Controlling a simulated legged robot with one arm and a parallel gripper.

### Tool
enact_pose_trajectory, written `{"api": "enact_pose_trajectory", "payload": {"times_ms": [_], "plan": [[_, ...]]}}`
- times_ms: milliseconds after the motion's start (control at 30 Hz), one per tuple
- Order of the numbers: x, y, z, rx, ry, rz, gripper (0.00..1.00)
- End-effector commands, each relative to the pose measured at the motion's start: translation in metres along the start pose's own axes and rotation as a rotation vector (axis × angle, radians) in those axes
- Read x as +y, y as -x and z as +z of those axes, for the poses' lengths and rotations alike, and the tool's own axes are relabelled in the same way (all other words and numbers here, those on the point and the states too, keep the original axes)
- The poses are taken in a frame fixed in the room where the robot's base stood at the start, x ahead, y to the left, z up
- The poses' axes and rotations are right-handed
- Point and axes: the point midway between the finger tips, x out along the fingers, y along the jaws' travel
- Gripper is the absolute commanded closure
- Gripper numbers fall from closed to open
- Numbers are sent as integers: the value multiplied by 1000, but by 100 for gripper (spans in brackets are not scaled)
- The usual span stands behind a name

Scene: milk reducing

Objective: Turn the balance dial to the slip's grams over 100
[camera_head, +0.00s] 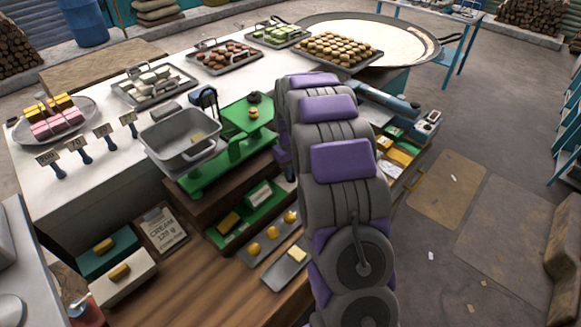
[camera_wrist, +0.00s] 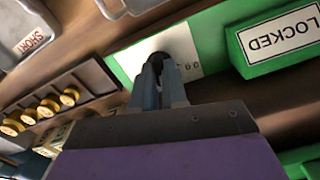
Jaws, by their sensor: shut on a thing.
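In the wrist view, my gripper (camera_wrist: 160,88) is shut on the dark knob of the balance dial (camera_wrist: 157,58). The knob sits against a white dial plate (camera_wrist: 186,48) on a green panel; the fingers cover part of it, and its small figures are too blurred to read surely. In the head view, the green balance (camera_head: 222,172) carries a grey pan (camera_head: 180,137) on the left and a green plate (camera_head: 247,113) on the right. The slip (camera_head: 160,228) is on a clipboard left of it; it reads "CREAM", with an unclear figure below. My arm hides the gripper in the head view.
A green block marked "LOCKED" (camera_wrist: 280,42) sits right of the dial in the wrist view. A tray labelled "SHORT" (camera_wrist: 25,25) and several brass knobs (camera_wrist: 48,108) lie to the left.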

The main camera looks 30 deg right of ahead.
Motion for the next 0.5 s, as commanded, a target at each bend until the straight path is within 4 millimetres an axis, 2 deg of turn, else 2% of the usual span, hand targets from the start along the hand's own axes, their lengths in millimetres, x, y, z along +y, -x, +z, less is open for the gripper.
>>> {"api": "enact_pose_trajectory", "payload": {"times_ms": [500], "plan": [[1,5,-1,4,-478,2,100]]}}
